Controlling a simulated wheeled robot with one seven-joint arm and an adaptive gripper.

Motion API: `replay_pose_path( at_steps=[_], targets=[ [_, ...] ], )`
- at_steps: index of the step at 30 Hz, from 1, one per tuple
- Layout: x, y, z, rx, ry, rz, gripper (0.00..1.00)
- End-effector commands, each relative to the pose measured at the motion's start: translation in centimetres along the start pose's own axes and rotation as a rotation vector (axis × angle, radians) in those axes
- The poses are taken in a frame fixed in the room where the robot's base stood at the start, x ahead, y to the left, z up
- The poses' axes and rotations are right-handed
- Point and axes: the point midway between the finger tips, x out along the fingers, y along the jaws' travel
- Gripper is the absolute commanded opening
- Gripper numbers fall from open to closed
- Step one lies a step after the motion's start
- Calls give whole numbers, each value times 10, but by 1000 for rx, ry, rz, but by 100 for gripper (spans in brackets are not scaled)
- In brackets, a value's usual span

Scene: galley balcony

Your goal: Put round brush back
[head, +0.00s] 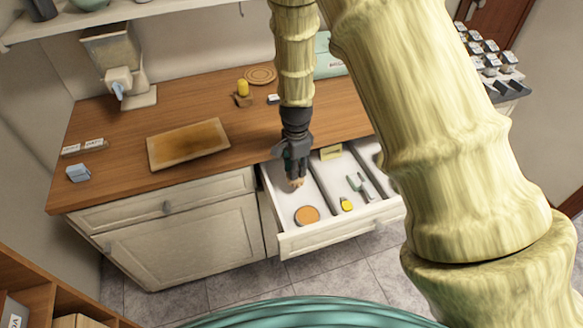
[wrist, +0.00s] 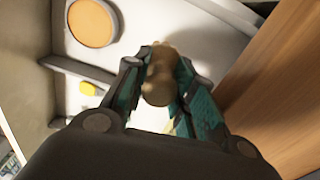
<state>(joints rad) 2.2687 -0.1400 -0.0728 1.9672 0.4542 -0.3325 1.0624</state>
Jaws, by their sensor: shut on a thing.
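My gripper (head: 295,180) is over the left compartment of an open drawer (head: 325,241). In the wrist view my gripper (wrist: 160,88) is shut on a tan, rounded thing, likely the round brush (wrist: 160,76), held between the two fingers. The rest is hidden by the gripper. I cannot tell whether the brush touches the drawer floor. An orange-topped disc (head: 306,215) lies in the same compartment, nearer the drawer front; it also shows in the wrist view (wrist: 92,22).
A yellowish label block (head: 331,152) is at the drawer's back. The wooden counter (head: 235,175) edge is close behind my gripper. A board (head: 188,144) lies on it.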

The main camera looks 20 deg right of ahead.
Motion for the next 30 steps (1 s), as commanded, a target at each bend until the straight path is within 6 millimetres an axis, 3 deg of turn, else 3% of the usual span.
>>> replay_pose_path(
  at_steps=[9,15,30],
  targets=[
    [36,0,0,-1,0,0,0],
    [48,0,1,-2,0,0,0],
    [51,-1,1,-2,0,0,0]
  ],
)
